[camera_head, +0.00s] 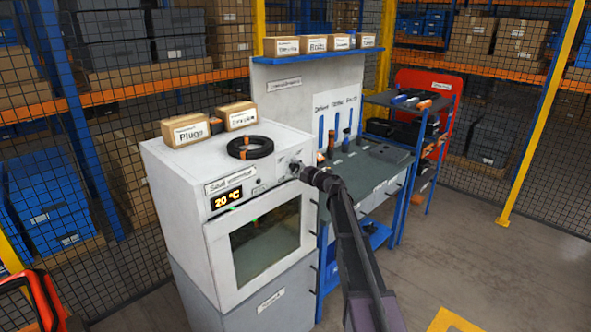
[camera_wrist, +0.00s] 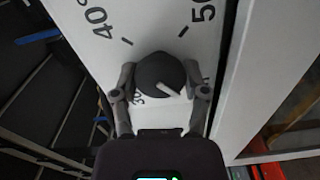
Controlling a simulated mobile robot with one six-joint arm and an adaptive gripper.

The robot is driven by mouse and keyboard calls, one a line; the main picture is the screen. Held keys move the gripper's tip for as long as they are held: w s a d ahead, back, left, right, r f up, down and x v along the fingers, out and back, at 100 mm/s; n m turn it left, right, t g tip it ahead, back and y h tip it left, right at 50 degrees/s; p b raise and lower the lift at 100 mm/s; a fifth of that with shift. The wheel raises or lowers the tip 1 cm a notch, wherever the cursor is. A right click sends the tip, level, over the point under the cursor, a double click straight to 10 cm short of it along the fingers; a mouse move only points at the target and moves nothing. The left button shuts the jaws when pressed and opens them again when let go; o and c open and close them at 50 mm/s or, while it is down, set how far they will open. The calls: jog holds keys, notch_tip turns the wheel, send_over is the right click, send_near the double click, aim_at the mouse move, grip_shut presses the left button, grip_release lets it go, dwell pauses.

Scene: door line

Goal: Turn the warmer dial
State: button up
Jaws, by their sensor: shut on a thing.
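The warmer (camera_head: 235,185) is a white cabinet with a glass door and a display reading 20 °C. Its dial shows in the wrist view as a dark round knob (camera_wrist: 160,76) with a light pointer mark. The mark slants up to the left from the knob's lower right. Scale marks including 40 and 50 are printed on the white panel around it. My gripper (camera_wrist: 160,92) has one finger on each side of the knob and is shut on it. In the head view my gripper (camera_head: 298,167) reaches the panel's upper right corner and mostly hides the dial.
A black cable coil (camera_head: 250,147) and two cardboard boxes (camera_head: 191,129) lie on top of the warmer. A workbench (camera_head: 370,165) with a tool board stands close on the right. Open floor (camera_head: 480,240) lies in front and to the right.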

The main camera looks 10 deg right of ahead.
jog(key=shift+w+r, duration=0.1)
jog(key=shift+w, duration=0.05)
jog(key=o, duration=1.1)
jog(key=shift+o, duration=0.2)
jog(key=shift+s+d, duration=0.3)
jog(key=shift+s, duration=0.3)
jog(key=v, duration=1)
jog(key=shift+s+d, duration=0.25)
jog(key=shift+s, duration=0.05)
